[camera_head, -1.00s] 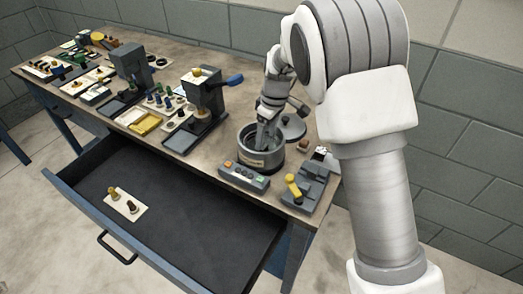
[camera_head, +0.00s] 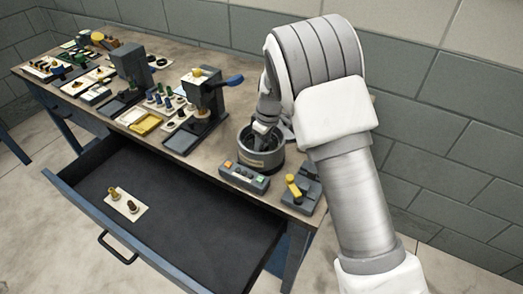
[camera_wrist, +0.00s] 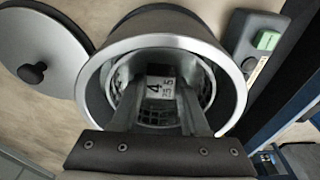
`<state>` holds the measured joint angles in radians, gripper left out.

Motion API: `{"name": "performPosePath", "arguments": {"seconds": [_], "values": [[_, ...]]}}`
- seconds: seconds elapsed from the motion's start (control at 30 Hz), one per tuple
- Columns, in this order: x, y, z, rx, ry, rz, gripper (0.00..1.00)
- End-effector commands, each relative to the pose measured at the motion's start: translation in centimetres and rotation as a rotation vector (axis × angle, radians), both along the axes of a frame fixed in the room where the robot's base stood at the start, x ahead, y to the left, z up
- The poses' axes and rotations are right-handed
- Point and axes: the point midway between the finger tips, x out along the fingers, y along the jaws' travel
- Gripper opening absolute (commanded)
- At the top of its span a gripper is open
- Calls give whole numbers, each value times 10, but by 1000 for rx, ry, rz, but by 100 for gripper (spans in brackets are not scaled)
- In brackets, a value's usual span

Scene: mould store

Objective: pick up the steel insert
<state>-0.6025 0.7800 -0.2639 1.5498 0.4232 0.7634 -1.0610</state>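The steel insert (camera_wrist: 160,87) is a small block with a pale face marked "4" and smaller digits, seen in the wrist view inside a round steel pot (camera_wrist: 236,92). A perforated basket lines the pot. My gripper (camera_wrist: 160,80) reaches down into the pot, its fingers apart on either side of the insert. I see no clear contact between fingers and insert. In the head view the pot (camera_head: 272,160) stands on the bench, and my gripper is at its mouth; the insert is hidden there.
A round lid with a black knob (camera_wrist: 35,60) lies beside the pot. A control box with a green button (camera_head: 244,178) and a yellow-handled fixture (camera_head: 299,192) stand at the bench's front. A lever press (camera_head: 205,95) is to the left. An open drawer (camera_head: 180,205) juts out below.

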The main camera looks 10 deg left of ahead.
Motion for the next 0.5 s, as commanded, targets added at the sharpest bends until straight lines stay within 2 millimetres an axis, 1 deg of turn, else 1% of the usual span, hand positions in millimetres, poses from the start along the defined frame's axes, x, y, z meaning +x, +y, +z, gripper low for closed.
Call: {"name": "performPosePath", "arguments": {"seconds": [0.03,0.17,0.2,0.23,0.5], "values": [[0,0,0,0,0,0,34],[0,0,0,0,0,0,10],[0,0,0,0,0,0,3],[0,0,0,0,0,0,0],[0,0,1,1,-1,0,0]]}}
